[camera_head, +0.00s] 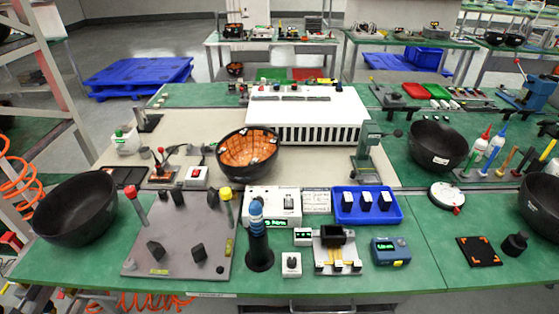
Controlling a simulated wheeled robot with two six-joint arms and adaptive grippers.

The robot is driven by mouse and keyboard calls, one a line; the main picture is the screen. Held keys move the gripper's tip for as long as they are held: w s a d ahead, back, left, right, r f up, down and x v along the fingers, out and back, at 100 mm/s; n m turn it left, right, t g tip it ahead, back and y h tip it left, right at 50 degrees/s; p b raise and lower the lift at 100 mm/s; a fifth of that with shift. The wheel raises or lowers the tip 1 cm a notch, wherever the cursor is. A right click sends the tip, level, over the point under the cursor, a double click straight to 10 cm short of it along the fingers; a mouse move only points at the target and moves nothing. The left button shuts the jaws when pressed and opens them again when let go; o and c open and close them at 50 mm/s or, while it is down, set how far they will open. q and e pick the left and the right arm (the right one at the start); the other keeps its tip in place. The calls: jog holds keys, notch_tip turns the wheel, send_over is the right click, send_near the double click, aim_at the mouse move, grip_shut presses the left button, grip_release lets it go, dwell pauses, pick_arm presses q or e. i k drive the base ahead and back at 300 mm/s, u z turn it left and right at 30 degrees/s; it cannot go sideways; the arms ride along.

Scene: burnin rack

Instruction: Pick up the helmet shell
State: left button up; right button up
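Several black, bowl-shaped shells that look like helmet shells lie open side up. One with an orange lining (248,150) sits tilted at the middle of the bench. A plain black shell (77,208) rests at the left front, and another black shell (437,145) with a small white label stands at the right. A further black shell (540,205) is cut off by the right edge. I cannot tell which one the task means. Neither of my grippers shows in this view.
A grey fixture plate (183,255) with posts lies at the left front. A blue tray (367,218) and a black post with a blue top (259,235) stand near the middle. A white slotted box (308,118) is behind.

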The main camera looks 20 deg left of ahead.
aim_at(77, 211)
jog(key=u, duration=2)
jog(key=k, duration=0.35)
